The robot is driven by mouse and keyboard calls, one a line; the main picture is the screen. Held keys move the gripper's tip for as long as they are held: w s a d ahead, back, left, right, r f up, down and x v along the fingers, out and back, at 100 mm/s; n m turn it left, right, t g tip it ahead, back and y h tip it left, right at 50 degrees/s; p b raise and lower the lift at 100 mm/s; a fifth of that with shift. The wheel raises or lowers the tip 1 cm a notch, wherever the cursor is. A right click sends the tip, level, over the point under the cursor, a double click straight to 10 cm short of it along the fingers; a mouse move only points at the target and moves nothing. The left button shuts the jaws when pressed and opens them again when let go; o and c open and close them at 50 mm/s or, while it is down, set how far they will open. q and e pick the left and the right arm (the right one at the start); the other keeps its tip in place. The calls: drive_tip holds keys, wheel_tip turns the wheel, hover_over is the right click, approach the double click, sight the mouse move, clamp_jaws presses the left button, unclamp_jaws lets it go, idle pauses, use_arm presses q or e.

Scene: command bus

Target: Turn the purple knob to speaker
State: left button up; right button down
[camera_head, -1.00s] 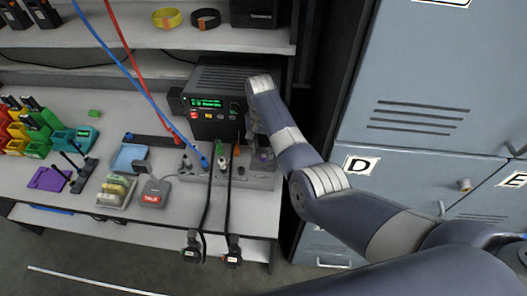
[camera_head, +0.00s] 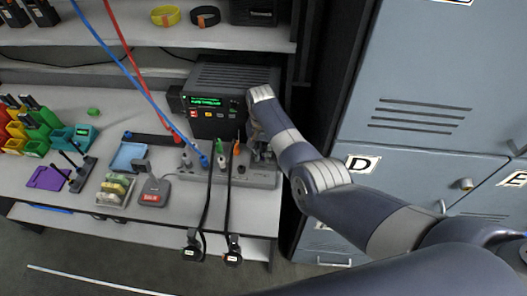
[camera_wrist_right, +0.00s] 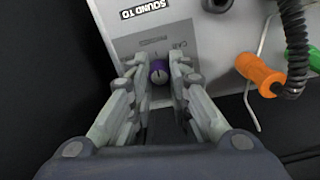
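In the head view, my right gripper (camera_head: 262,153) is at the right end of the grey control box (camera_head: 238,180), and the knob is hidden there. My left gripper is not in view.
A black radio (camera_head: 215,103) with a green display stands behind the box. Orange (camera_wrist_right: 258,73) and green plugs with cables stand left of the gripper in the head view. A talk pedal (camera_head: 153,191) sits further left. Blue-grey lockers (camera_head: 420,120) rise at the right.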

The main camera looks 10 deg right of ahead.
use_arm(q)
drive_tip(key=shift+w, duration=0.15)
use_arm(e)
drive_tip(key=shift+n, duration=0.3)
drive_tip(key=shift+r+n+p, duration=0.1)
drive_tip(key=shift+n+p, duration=0.35)
drive_tip(key=shift+n, duration=0.05)
drive_tip(key=n+p, duration=0.1)
drive_tip(key=n, duration=0.3)
drive_tip(key=shift+w, duration=0.1)
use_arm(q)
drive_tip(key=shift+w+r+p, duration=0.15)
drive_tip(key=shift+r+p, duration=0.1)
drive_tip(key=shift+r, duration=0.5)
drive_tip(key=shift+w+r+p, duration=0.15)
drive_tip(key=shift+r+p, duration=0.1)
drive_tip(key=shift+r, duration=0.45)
use_arm(e)
drive_tip(key=shift+n, duration=1.6)
drive_tip(key=c, duration=1.5)
unclamp_jaws()
drive_tip(key=shift+o, duration=0.2)
